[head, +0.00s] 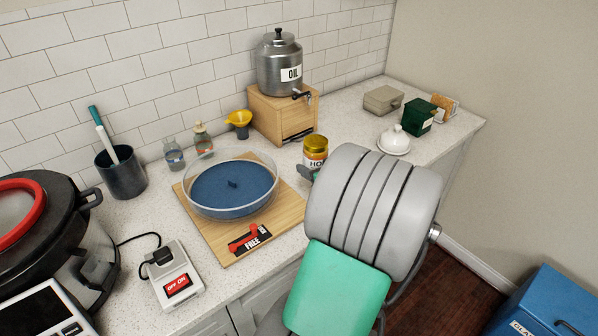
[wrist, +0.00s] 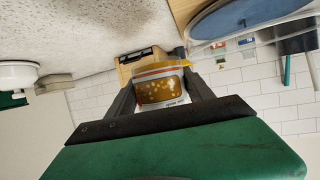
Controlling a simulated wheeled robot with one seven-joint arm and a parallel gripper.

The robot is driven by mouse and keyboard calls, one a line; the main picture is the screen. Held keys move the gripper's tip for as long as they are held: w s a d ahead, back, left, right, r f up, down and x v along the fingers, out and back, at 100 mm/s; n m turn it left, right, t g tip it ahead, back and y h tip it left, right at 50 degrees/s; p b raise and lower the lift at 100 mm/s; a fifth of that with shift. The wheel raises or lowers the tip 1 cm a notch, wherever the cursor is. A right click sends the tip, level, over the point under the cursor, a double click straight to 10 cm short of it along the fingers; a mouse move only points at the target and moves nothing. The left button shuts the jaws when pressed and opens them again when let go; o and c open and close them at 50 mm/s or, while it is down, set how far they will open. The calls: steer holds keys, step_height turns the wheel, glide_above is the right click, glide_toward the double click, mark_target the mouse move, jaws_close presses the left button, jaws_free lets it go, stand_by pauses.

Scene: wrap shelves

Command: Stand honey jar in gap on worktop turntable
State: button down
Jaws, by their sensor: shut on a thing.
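The honey jar (head: 315,146), with a yellow lid and a white label, is upright to the right of the turntable. It also shows between the fingers in the wrist view (wrist: 158,90). My gripper (head: 308,172) is shut on the jar; my arm hides most of the gripper and the jar's lower part in the head view. In the wrist view both fingers of my gripper (wrist: 160,98) flank the jar. The turntable (head: 225,192) is a blue disc with a clear rim and a small centre knob, on a wooden board (head: 222,240). Its blue surface looks otherwise bare.
An oil dispenser (head: 280,65) on a wooden box (head: 270,118), a yellow funnel (head: 239,119) and small bottles (head: 202,138) stand behind. A switch box (head: 172,278) and cooker (head: 60,240) are left. A white butter dish (head: 394,141) and green box (head: 416,117) are right.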

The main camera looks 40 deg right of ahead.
steer(key=p, duration=0.2)
glide_above(306, 184)
steer(key=f, duration=0.6)
steer(key=shift+s+a+f, duration=0.1)
steer(key=shift+s+f, duration=0.05)
steer(key=shift+s, duration=0.05)
steer(key=f+p, duration=0.1)
steer(key=f, duration=0.2)
steer(key=shift+w+f, duration=0.15)
steer(key=shift+w, duration=0.05)
steer(key=shift+f, duration=0.1)
steer(key=shift+f+b, duration=0.2)
steer(key=shift+b, duration=0.15)
steer(key=shift+c, duration=2)
jaws_free()
steer(key=shift+s, duration=0.1)
steer(key=shift+r, duration=0.1)
